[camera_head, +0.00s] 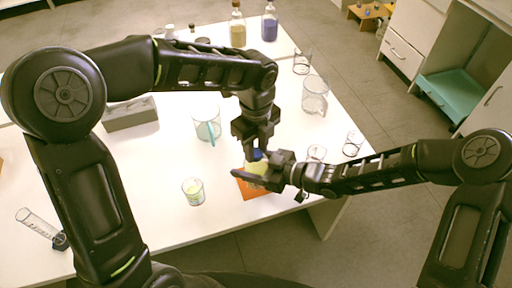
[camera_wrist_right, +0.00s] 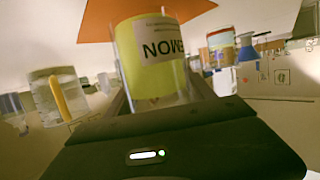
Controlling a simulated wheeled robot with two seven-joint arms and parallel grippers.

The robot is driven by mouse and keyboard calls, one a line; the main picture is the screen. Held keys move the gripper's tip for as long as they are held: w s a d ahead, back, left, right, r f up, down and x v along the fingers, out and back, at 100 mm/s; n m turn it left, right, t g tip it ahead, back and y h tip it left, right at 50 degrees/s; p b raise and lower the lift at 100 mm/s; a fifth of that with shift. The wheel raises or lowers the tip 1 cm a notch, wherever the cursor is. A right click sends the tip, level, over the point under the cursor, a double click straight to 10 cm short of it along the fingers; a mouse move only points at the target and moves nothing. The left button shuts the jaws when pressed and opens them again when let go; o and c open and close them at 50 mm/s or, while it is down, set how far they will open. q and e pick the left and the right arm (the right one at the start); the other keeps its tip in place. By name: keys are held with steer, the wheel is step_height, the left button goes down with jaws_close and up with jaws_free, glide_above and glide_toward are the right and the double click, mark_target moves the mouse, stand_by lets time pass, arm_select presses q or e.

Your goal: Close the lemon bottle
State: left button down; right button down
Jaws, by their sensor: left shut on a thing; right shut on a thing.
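The lemon bottle (camera_head: 257,168) is yellow and stands over the orange mat (camera_head: 250,190), partly hidden by my grippers. The right wrist view shows the lemon bottle (camera_wrist_right: 155,60) upside down in the picture, with a white label and yellow contents. My right gripper (camera_head: 262,178) is shut around the bottle from the right. Whether the cap touches the bottle's neck is hidden.
A small glass with pale yellow liquid (camera_head: 193,191) stands left of the mat. A beaker with a light-blue stick (camera_head: 207,125), a large beaker (camera_head: 315,96) and smaller glasses stand around. A grey box (camera_head: 131,114) lies at left. The table's front left is mostly clear.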

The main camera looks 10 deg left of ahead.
arm_select(q)
steer(key=m, duration=1.6)
steer(key=shift+f, duration=0.15)
steer(key=shift+m, duration=1.1)
steer(key=c, duration=1.1)
jaws_free()
steer(key=shift+o, duration=0.2)
